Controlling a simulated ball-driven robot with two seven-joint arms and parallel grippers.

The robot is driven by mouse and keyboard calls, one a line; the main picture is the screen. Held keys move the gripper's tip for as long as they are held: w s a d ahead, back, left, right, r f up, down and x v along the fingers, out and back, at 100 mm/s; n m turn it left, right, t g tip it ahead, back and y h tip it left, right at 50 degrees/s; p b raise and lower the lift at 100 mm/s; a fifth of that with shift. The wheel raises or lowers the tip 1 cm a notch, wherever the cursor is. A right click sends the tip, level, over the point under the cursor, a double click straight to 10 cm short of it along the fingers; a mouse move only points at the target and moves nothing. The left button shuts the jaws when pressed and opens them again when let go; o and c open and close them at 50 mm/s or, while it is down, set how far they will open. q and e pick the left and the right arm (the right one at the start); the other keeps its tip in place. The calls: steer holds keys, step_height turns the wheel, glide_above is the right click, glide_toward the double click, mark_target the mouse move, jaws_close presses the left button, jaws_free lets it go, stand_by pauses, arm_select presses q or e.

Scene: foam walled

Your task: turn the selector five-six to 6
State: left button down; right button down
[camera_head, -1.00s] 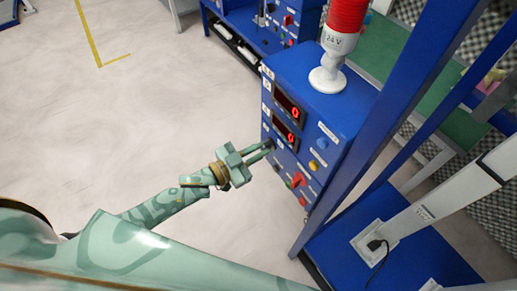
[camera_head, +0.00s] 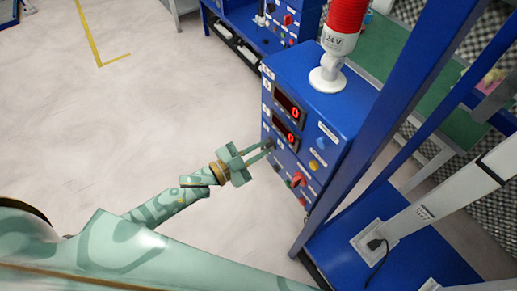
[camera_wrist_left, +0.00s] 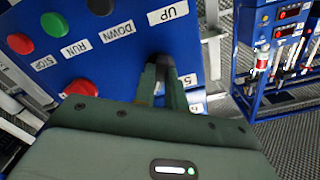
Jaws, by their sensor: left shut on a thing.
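The blue control box (camera_head: 345,110) stands at the right of the middle in the head view. My left gripper (camera_head: 268,149) reaches its left edge, with the fingertips at the panel face. In the left wrist view the fingers (camera_wrist_left: 168,78) are closed on a small knob, taken as selector five-six, which they almost wholly hide. A white label (camera_wrist_left: 193,80) with a digit like 5 shows beside the fingers; another, partly covered, lies below it. The knob's pointing direction cannot be seen. My right gripper is not in view.
Close by are a green button (camera_wrist_left: 52,24), a red button (camera_wrist_left: 20,43), a black button (camera_wrist_left: 100,6) and a red knob (camera_wrist_left: 81,88). Two red displays read 0, the upper one (camera_head: 290,107) included. A red-topped lamp (camera_head: 345,35) stands on the box. Floor at left is clear.

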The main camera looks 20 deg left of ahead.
arm_select(q)
steer(key=c, duration=1.4)
jaws_free()
steer(key=shift+c, duration=0.2)
steer(key=p+v, duration=0.1)
steer(key=v, duration=1.5)
steer(key=shift+a, duration=0.15)
steer(key=shift+s+f, duration=0.1)
steer(key=shift+s, duration=0.05)
